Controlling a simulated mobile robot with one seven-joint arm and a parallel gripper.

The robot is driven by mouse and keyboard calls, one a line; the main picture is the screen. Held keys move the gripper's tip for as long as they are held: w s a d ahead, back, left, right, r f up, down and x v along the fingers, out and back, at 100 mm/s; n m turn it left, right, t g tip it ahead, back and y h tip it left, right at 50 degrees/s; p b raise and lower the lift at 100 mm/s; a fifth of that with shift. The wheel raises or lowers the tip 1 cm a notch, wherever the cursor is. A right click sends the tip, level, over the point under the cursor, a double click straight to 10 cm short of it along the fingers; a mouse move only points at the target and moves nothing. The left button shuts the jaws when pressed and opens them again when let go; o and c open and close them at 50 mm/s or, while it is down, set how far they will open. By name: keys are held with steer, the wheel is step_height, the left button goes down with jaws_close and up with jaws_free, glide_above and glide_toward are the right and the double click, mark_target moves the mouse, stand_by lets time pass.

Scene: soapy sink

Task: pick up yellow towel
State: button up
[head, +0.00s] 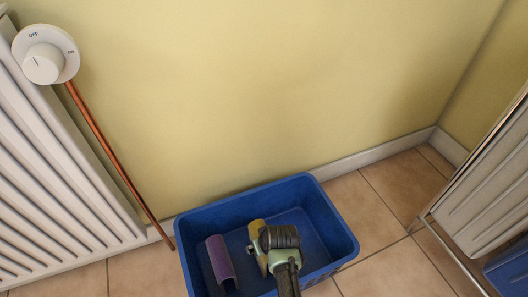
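A yellow piece (256,229), likely the yellow towel, shows in the blue bin (340,236) on the floor. Most of it is hidden behind my gripper (262,262). My gripper reaches down into the bin from the lower edge of the picture and overlaps the yellow piece. Its fingers are small and mostly covered by its own body, so I cannot tell whether they are open, shut or touching the towel.
A purple curved item (220,261) lies in the bin to the left of my gripper. A white radiator (60,180) with a dial (43,62) stands at left. A rack (490,190) stands at right. Tiled floor (385,200) is clear between bin and rack.

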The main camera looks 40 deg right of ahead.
steer(key=shift+f, duration=0.25)
stand_by(0.3)
jaws_close()
stand_by(0.5)
